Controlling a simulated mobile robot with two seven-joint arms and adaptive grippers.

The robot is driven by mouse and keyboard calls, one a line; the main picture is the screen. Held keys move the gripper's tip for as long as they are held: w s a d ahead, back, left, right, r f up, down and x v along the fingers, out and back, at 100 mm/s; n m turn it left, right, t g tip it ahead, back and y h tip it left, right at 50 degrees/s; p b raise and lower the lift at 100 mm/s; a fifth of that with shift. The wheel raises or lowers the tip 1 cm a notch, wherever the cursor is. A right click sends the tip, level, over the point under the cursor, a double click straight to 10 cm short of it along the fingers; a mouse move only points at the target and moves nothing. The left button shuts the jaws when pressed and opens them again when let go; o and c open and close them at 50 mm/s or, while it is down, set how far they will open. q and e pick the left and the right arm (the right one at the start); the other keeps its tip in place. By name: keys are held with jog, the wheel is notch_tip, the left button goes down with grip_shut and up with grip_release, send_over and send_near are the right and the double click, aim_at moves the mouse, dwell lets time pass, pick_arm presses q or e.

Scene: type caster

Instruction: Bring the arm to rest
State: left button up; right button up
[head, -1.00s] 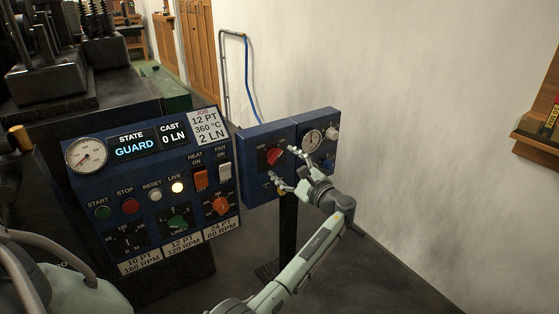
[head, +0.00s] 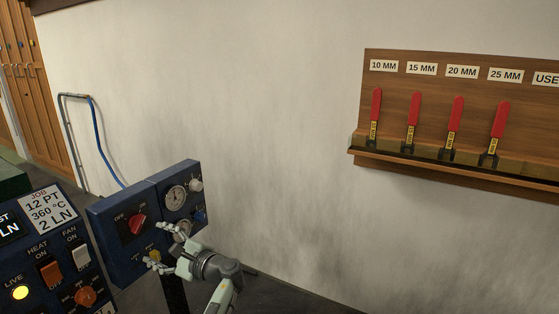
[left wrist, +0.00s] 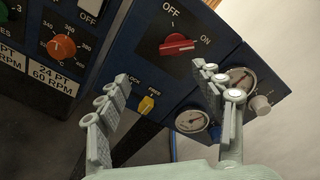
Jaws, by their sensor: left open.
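My left gripper (head: 158,246) is open and empty in front of the blue switch box (head: 112,219). In the left wrist view its two fingers (left wrist: 163,88) stand wide apart. The red OFF/ON knob (head: 137,224) is on the box just above and left of the gripper; it also shows in the left wrist view (left wrist: 177,45), beyond the fingers. A yellow lock switch (left wrist: 146,104) shows between the fingers and stands clear of them in that view. My right gripper is not in view.
Round gauges (head: 176,196) and a pale knob (head: 196,185) are on the box's right part. The control panel (head: 62,238) stands at left. A wall rack (head: 430,150) at right holds several red-handled tools. The wall between is bare.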

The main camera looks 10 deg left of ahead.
pick_arm(q)
jog(key=s+f+n+g+h, duration=0.2)
jog(key=s+f+n+h, duration=0.45)
jog(key=s+f, duration=1.1)
jog(key=s+d+f+n+h, duration=0.1)
jog(key=s+d+f+h, duration=0.1)
jog(key=s, duration=0.3)
jog(key=s+d+f+n+g+h, duration=0.1)
jog(key=s+d+f+n+h, duration=0.1)
jog(key=s+d+h, duration=0.1)
jog(key=s+d+f+n+h, duration=0.2)
jog(key=s+d, duration=0.3)
jog(key=s, duration=0.3)
jog(key=shift+f+g+h, duration=0.3)
jog(key=shift+f+h, duration=0.25)
